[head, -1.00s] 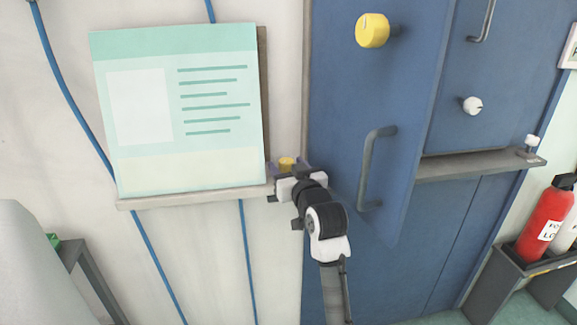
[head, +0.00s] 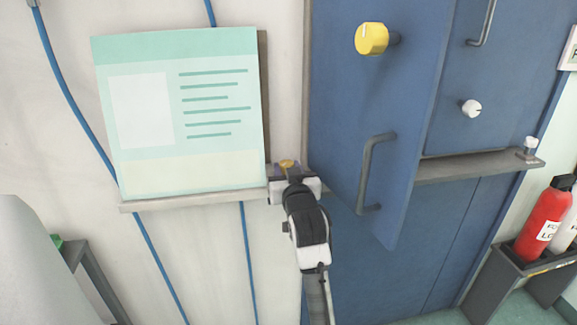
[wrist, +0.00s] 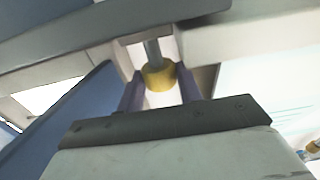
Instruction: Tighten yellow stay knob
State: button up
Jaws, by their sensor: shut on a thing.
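A small yellow knob (head: 286,163) sits at the ledge between the poster and the blue door. My gripper (head: 287,172) is at this knob and covers part of it. In the wrist view, the yellow knob (wrist: 158,77) is on a short grey stem between my two purple-blue fingers (wrist: 160,92), and my gripper is shut on it.
The door's grey handle (head: 371,175) stands out just right of my arm. A poster board (head: 220,165) rests on the ledge (head: 190,201) at left. A white knob (head: 471,109) and a red extinguisher (head: 545,222) are at right.

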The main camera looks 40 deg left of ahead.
jog(key=m+t+h, duration=0.1)
jog(key=t+h, duration=0.1)
jog(key=m+h, duration=0.1)
jog(key=shift+s+a+m+t+p, duration=0.2)
jog(key=shift+s+m+t+p, duration=0.1)
jog(key=shift+t, duration=0.1)
jog(key=shift+w+m+t+h, duration=0.1)
jog(key=shift+m+t+h, duration=0.55)
jog(key=shift+h, duration=0.25)
jog(key=o, duration=1)
jog(key=shift+s+f, duration=0.1)
jog(key=shift+s, duration=0.15)
